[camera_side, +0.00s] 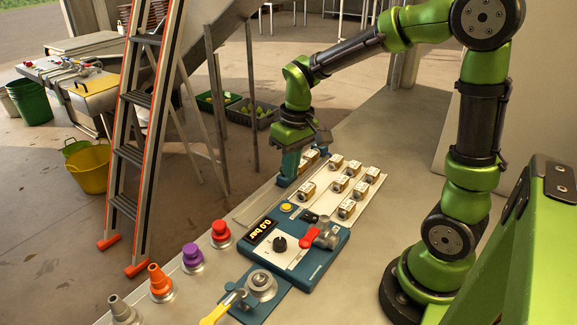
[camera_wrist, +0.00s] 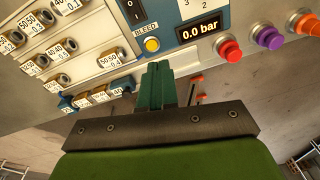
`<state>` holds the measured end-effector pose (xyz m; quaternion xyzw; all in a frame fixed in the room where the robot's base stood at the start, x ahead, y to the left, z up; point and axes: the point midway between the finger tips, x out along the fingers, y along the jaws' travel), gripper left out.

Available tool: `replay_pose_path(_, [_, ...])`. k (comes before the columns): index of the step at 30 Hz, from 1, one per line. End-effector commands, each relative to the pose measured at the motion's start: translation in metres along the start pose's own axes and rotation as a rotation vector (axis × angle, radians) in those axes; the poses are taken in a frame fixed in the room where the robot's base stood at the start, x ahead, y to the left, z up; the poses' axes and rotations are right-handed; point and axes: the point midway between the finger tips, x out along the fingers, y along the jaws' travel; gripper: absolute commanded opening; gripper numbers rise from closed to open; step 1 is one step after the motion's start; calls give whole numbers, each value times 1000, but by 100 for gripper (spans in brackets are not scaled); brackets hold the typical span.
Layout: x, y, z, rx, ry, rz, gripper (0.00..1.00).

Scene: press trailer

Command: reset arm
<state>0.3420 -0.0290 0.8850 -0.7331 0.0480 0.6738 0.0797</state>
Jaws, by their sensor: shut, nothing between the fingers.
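My gripper (camera_side: 285,182) points down over the bench, just behind the blue control box (camera_side: 312,272) in the side view. Its two green fingers are together with nothing between them; in the wrist view the gripper (camera_wrist: 157,68) shows the same. In the wrist view the yellow button (camera_wrist: 152,44), labelled BLEED, appears just beyond the fingertips. Whether the fingers touch anything is unclear.
Several brass fittings (camera_side: 346,209) with labels sit on a pale tray beside the gripper. A red-handled valve (camera_side: 309,238) and a yellow-handled valve (camera_side: 215,315) stand at the box. Red (camera_side: 220,231), purple (camera_side: 192,256), orange (camera_side: 159,280) and grey (camera_side: 121,309) nozzles line the bench's left edge.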

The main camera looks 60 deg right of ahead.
Motion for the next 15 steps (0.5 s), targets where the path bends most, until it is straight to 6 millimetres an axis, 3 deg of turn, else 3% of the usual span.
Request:
replay_pose_path(6, [-44,-22,47,133,198,-95,0])
replay_pose_path(15, [-82,-42,100,195,422,-248,0])
